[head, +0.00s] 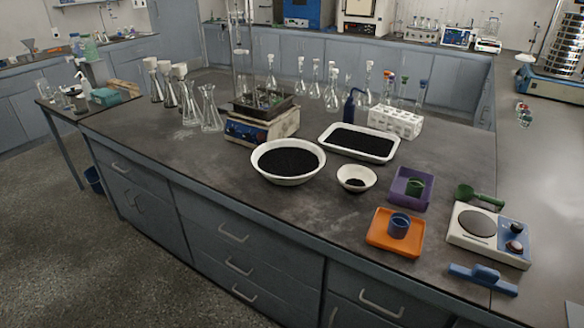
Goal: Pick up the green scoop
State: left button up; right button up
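The green scoop (466,192) lies at the right side of the bench, just behind the white hot plate. Its rounded bowl is at the left and its handle points right, toward the adjoining bench. It looks clear of other objects on its left, and its handle end is close to the back edge of the hot plate. Neither of my grippers is in view.
The hot plate (477,223) stands in front of the scoop. A purple tray (397,201) with a green cup, an orange tray (382,240) with a blue cup, and a blue tool (482,280) lie nearby. A white bowl (262,169) and white tray (331,149) hold black grains.

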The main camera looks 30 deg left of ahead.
aim_at(479, 198)
jog(key=i+j+u, duration=0.1)
jog(key=i+j, duration=0.2)
jog(key=i, duration=0.15)
jog(key=i+j+u, duration=0.15)
jog(key=i, duration=0.3)
jog(key=j, duration=0.1)
